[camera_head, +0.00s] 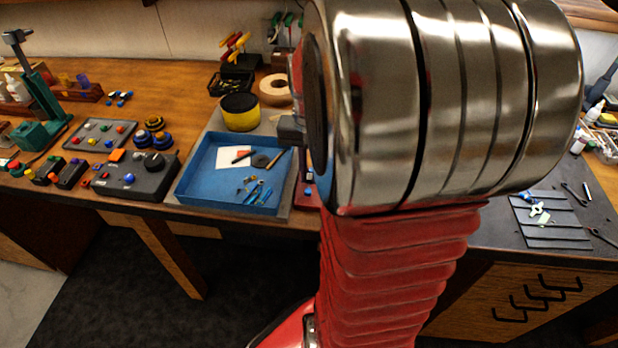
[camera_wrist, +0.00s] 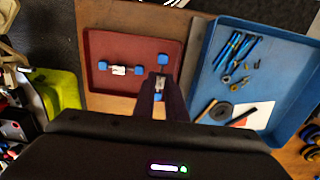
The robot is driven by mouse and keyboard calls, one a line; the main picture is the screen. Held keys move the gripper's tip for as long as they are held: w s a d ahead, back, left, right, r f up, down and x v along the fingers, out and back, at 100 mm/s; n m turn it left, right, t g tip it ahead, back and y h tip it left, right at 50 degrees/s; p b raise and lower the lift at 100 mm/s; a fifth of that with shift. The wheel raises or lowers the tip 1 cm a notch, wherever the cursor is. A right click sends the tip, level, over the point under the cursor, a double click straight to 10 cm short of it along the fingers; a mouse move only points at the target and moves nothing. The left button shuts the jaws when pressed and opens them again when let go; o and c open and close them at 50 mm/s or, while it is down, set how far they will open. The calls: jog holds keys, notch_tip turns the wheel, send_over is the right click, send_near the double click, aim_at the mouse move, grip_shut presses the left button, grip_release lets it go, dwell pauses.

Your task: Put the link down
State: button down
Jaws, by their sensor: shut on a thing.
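In the wrist view, my gripper (camera_wrist: 160,80) is shut on a link with blue ends (camera_wrist: 162,59) and a silver middle. The held link points up and down in the picture, over the right side of a red tray (camera_wrist: 105,42). I cannot tell whether it touches the tray floor. A second link (camera_wrist: 119,70), also blue-ended with a silver middle, lies crosswise in the tray, left of my gripper and apart from it. In the head view my arm hides my gripper and most of the red tray.
A blue tray (camera_wrist: 283,35) with tools and small parts stands right of the red tray; it also shows in the head view (camera_head: 207,160). A yellow-green object (camera_wrist: 60,90) is at the left. A black control box (camera_head: 135,178) stands left of the blue tray.

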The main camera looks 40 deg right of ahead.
aim_at(310, 177)
jog(key=shift+f, duration=1.25)
jog(key=shift+f, duration=0.1)
jog(key=c, duration=2.1)
grip_release()
notch_tip(310, 177, up, 12)
jog(key=shift+r, duration=0.1)
